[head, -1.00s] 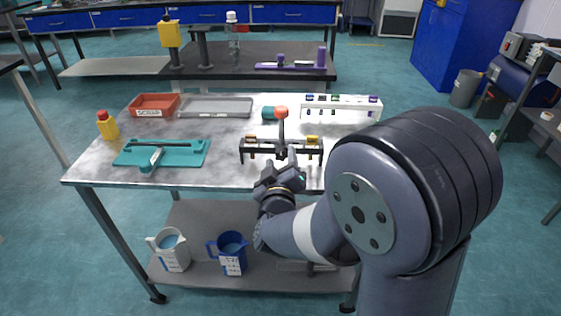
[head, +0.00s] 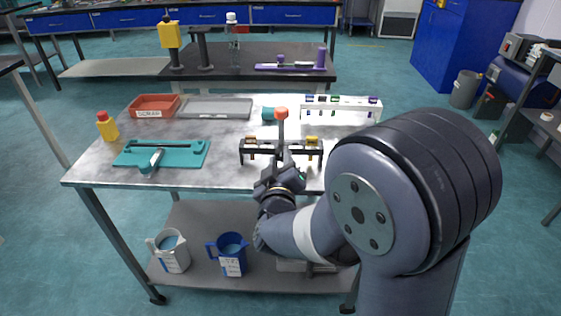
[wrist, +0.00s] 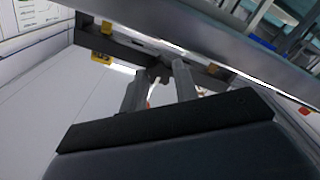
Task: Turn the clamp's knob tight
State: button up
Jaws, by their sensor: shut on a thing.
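The dark bar-shaped clamp (head: 262,150) stands near the front edge of the metal table, with a yellow piece near each end. A grey rod with an orange-red top (head: 281,113) rises at its middle. My gripper (head: 283,160) reaches in from the front at the middle of the bar. In the wrist view, the two grey fingers (wrist: 160,88) point at the bar's dark middle, shut on the clamp's knob. The knob is mostly hidden; only a small reddish bit shows between the fingers. The bar (wrist: 120,48) runs across beyond them.
A teal fixture (head: 185,158) lies to the left. A white rack (head: 345,101) is at the back right. The table between the teal fixture and the clamp is clear.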

jog(key=m+b, duration=0.3)
jog(key=m, duration=0.1)
jog(key=shift+f, duration=0.15)
jog(key=m+b, duration=0.3)
jog(key=m, duration=0.2)
jog(key=shift+b, duration=0.4)
jog(key=m+b, duration=0.3)
jog(key=m, duration=0.2)
jog(key=shift+m+b, duration=1)
jog(key=shift+m, duration=0.9)
jog(key=o, duration=1)
jog(key=shift+c, duration=0.2)
